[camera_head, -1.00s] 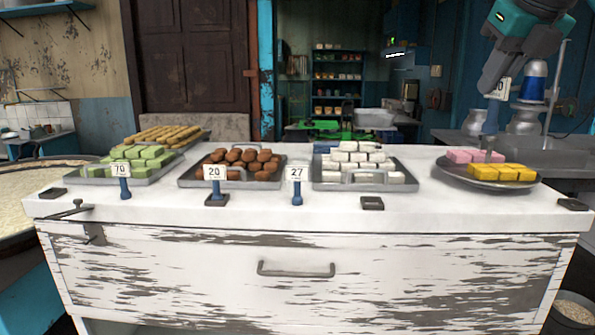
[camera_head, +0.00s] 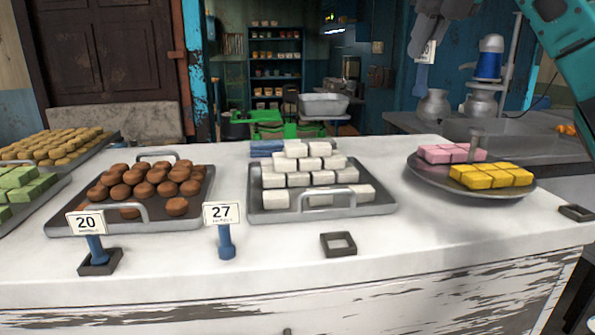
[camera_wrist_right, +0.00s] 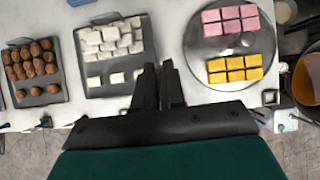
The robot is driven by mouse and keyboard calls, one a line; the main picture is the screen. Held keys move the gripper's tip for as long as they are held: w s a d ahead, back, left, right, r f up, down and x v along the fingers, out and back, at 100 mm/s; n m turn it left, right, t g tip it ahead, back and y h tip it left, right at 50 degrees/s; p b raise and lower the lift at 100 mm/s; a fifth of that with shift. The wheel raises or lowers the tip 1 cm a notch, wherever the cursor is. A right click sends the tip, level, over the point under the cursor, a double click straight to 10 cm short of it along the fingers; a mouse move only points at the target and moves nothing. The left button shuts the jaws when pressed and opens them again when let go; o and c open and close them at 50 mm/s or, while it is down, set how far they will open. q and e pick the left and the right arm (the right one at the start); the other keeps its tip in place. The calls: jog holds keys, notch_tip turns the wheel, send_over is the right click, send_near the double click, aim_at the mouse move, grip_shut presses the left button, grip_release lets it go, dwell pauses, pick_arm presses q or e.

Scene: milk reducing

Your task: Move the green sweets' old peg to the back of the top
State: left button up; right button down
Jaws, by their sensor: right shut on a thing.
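My right gripper (camera_head: 432,32) is high at the upper right of the head view, shut on a blue peg (camera_head: 421,78) with a white label card. The card's number is too small and angled to read. The right gripper's dark fingers (camera_wrist_right: 158,88) also show in the right wrist view; the peg is not clear there. The green sweets (camera_head: 22,188) are cut off at the left edge. My left gripper is not in view.
On the white top (camera_head: 300,275) stand trays of brown balls (camera_head: 140,183) and white blocks (camera_head: 311,165), and a round plate (camera_head: 440,180). Peg 20 (camera_head: 95,245) stands in a dark holder; peg 27 (camera_head: 224,240) stands beside it. Dark square holders (camera_head: 338,244) (camera_head: 576,213) are empty.

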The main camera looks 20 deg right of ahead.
jog(key=shift+s+f, duration=0.2)
jog(key=shift+f, duration=0.05)
notch_tip(320, 180, down, 20)
jog(key=b, duration=0.3)
jog(key=shift+r+b, duration=0.25)
jog(key=shift+b, duration=0.1)
jog(key=shift+f, duration=0.15)
jog(key=c, duration=1.2)
grip_release()
